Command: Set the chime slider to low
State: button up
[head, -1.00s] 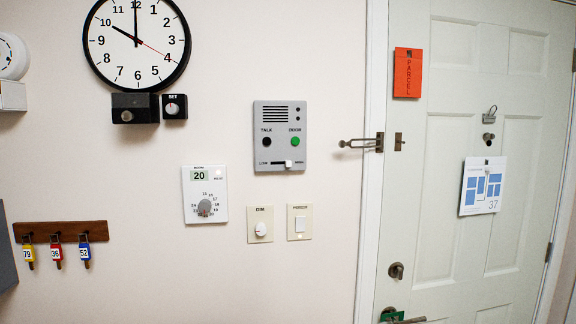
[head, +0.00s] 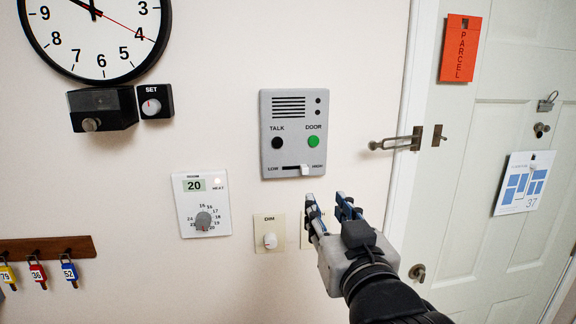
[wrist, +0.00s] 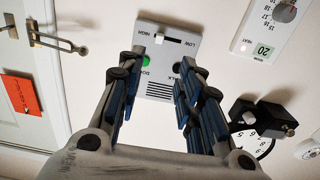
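The grey intercom panel (head: 270,147) is on the wall. Its chime slider, a white knob (head: 306,170), sits at the right end of a short slot, beside the HIGH label; LOW is at the left end. In the wrist view the panel (wrist: 172,19) appears upside down, with the knob (wrist: 160,38) nearer HIGH. My gripper (head: 329,206) is open and empty, below and slightly right of the knob, apart from it. In the wrist view its two fingers (wrist: 160,95) stand either side of the panel's lower picture area.
Below the panel are a dimmer (head: 269,239) and a switch plate (head: 306,233) partly hidden by my gripper. A thermostat (head: 202,204) is to the left. A door latch (head: 396,142) and door (head: 490,110) are right. A clock (head: 95,35) is upper left.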

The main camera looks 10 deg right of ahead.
aim_at(305, 174)
jog(key=w+p, duration=0.3)
jog(key=w, duration=1.3)
jog(key=shift+w, duration=0.3)
jog(key=shift+c, duration=0.3)
grip_shut()
jog(key=shift+f, duration=0.1)
